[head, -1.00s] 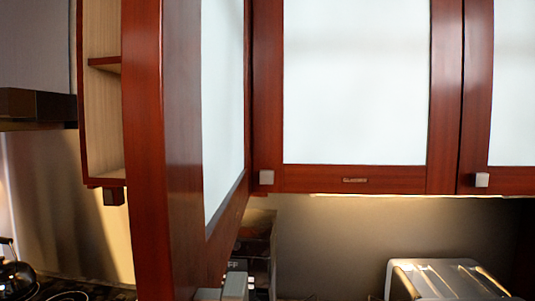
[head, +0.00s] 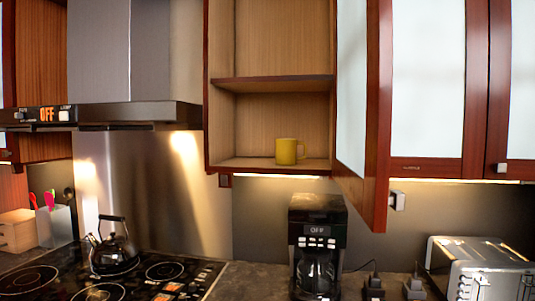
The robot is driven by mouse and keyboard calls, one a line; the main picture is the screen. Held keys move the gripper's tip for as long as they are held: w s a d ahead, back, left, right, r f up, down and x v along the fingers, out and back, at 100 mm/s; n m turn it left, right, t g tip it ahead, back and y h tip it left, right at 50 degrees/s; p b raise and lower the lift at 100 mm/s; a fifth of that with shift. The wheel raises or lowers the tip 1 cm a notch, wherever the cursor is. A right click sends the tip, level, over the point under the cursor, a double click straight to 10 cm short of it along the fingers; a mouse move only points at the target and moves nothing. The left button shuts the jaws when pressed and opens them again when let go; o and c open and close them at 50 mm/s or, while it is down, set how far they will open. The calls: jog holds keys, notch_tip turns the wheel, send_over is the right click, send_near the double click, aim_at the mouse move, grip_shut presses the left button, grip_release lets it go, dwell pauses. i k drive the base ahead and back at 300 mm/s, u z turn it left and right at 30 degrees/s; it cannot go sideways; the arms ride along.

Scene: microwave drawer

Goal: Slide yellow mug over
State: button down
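A yellow mug (head: 287,151) stands upright on the bottom board of an open wall cabinet (head: 228,165), towards the right of its opening. Its handle points right. The cabinet's glass-fronted door (head: 376,120) stands open on the right side, with a grey knob (head: 397,200) near its lower edge. No part of my gripper can be made out in the head view.
A middle shelf (head: 275,83) hangs above the mug; the board left of the mug is bare. Below are a black coffee maker (head: 317,215), a silver toaster (head: 478,268) and two small dark objects. A kettle (head: 113,252) stands on the stove at left, under the range hood (head: 120,114).

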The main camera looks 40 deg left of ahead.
aim_at(285, 148)
jog(key=u, duration=1.4)
jog(key=i, duration=0.95)
jog(key=u, duration=2.25)
